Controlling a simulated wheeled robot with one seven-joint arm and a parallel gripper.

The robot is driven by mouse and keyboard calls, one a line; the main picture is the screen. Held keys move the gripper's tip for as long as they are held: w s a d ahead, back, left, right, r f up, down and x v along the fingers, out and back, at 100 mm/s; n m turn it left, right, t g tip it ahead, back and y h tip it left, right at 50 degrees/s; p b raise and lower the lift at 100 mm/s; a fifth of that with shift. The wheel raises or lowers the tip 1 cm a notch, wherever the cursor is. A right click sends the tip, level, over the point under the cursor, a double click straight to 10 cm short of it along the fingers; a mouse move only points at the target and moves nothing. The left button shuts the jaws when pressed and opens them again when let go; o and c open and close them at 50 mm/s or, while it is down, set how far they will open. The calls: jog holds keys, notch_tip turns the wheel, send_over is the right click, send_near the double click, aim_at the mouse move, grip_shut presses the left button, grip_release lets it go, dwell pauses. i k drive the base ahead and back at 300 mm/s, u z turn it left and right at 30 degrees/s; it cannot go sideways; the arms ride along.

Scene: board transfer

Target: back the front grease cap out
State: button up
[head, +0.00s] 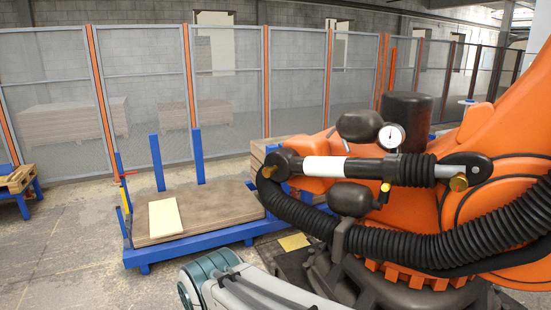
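A large orange industrial robot (505,130) fills the right side of the head view. A horizontal cylinder with a white sleeve (325,167) and a black bellows runs along it. A round brass-coloured cap (458,183) sits below the cylinder's right end. A smaller yellow fitting (385,187) sits under the cylinder's middle. A small brass-coloured part (268,171) shows at the left end, by the black hose. I cannot tell which of these is the front grease cap. My gripper is not in view; a grey and teal piece at the bottom looks like my arm.
A thick ribbed black hose (420,258) loops across the orange robot's front. A pressure gauge (391,136) sits above the cylinder. A blue rack (145,268) holds brown boards and a pale board (165,217) at left. Mesh fencing (145,70) stands behind.

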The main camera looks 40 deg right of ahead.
aim_at(458, 184)
jog(key=z, duration=2.05)
jog(key=k, duration=0.15)
jog(key=z, duration=0.7)
jog(key=i, duration=0.3)
jog(key=u, duration=0.6)
jog(key=k, duration=0.75)
jog(key=z, duration=0.65)
jog(key=i, duration=0.5)
